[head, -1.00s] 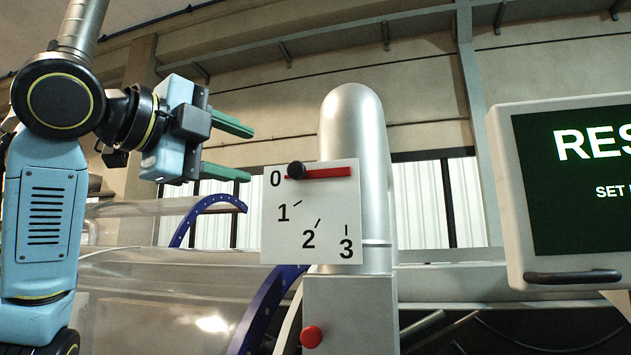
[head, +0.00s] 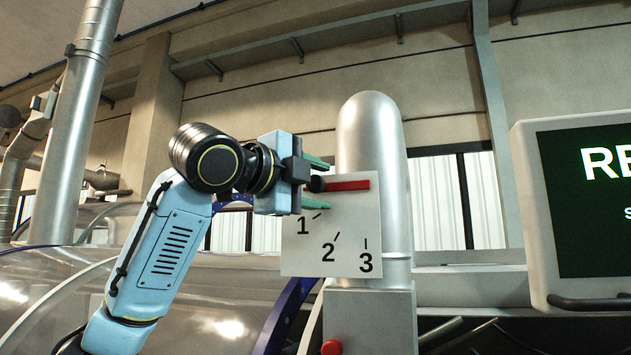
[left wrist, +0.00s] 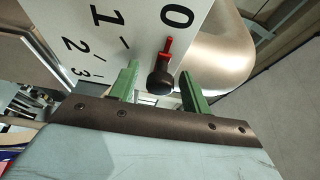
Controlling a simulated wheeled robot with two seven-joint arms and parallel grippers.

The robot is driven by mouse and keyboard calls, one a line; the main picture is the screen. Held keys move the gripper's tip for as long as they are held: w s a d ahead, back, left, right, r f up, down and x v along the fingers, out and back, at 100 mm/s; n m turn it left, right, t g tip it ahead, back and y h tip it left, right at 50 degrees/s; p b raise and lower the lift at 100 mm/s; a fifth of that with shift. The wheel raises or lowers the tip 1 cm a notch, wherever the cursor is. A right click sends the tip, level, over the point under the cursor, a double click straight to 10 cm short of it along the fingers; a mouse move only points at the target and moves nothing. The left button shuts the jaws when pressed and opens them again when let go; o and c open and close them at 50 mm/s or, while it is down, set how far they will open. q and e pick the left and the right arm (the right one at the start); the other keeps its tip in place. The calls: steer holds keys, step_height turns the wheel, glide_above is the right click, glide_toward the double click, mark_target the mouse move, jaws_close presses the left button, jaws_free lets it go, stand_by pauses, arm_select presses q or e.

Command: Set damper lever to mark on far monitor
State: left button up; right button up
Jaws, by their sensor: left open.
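The damper lever (head: 347,185) is a red bar with a black knob (left wrist: 160,82) at its left end. It lies level at the 0 position on a white plate (head: 345,228) marked 0 to 3. In the head view my left gripper covers the 0. My left gripper (head: 318,184) is open, its green fingers above and below the knob; the left wrist view shows the knob between the fingers, with gaps on both sides. The monitor (head: 560,210) at the right is cut off; only "RE" and part of an "S" show, so its mark cannot be read. My right gripper is not in view.
The plate stands before a silver pipe (head: 372,130) on a grey box (head: 370,320) with a red button (head: 332,347). A clear duct with a blue flange (head: 290,312) lies left of it. Open space lies between the plate and the monitor.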

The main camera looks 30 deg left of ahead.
arm_select(q)
steer(key=shift+c, duration=0.2)
jaws_close()
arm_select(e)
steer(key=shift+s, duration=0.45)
